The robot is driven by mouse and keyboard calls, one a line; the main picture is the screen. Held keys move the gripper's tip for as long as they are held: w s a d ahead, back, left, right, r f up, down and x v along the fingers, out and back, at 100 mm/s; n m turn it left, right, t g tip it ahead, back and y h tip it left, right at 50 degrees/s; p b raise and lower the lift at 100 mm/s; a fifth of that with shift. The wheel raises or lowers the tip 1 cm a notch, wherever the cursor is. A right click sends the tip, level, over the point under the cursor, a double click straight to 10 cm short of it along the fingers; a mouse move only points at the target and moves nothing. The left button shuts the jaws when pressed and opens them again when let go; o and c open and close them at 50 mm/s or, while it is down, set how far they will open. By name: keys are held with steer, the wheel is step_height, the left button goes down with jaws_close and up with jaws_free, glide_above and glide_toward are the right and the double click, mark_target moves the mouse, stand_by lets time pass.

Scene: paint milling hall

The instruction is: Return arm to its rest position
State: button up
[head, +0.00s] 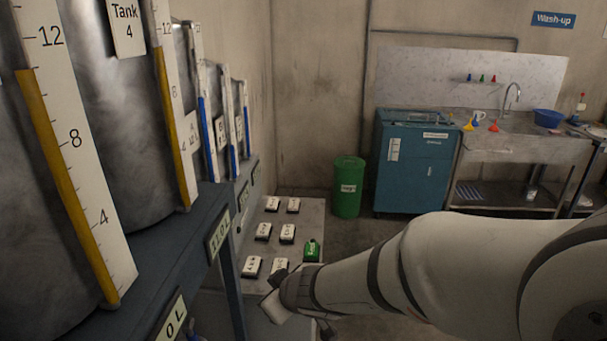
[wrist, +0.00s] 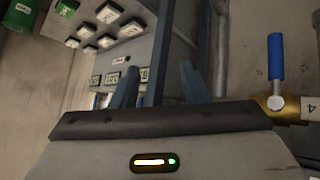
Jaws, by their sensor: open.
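My white arm reaches in from the right of the head view, and its end is low in the middle, in front of a grey button panel (head: 301,212). My gripper (head: 274,302) is partly hidden there by the wrist. In the wrist view my gripper (wrist: 157,82) has its two fingers apart, with nothing seen between them. A valve with a blue handle (wrist: 276,58) is to the right of the fingers in that view.
Tall metal tanks (head: 128,120) with level gauges stand on a dark bench at the left. A green drum (head: 348,187), a blue cabinet (head: 412,160) and a wash-up sink (head: 512,122) are at the back. Some floor before the cabinet is clear.

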steer(key=s+d+m+h+b, duration=0.3)
steer(key=d+m+h, duration=0.35)
steer(key=d, duration=1.25)
steer(key=s+d+m+g+y+b, duration=0.1)
steer(key=s+d+m+g+b, duration=0.1)
steer(key=s, duration=0.8)
steer(key=shift+s+d+m+g, duration=0.15)
steer(key=shift+d+m+g, duration=0.25)
steer(key=shift+m+g, duration=0.4)
steer(key=shift+s+a+f, duration=0.1)
steer(key=shift+s, duration=0.25)
steer(key=shift+c, duration=0.4)
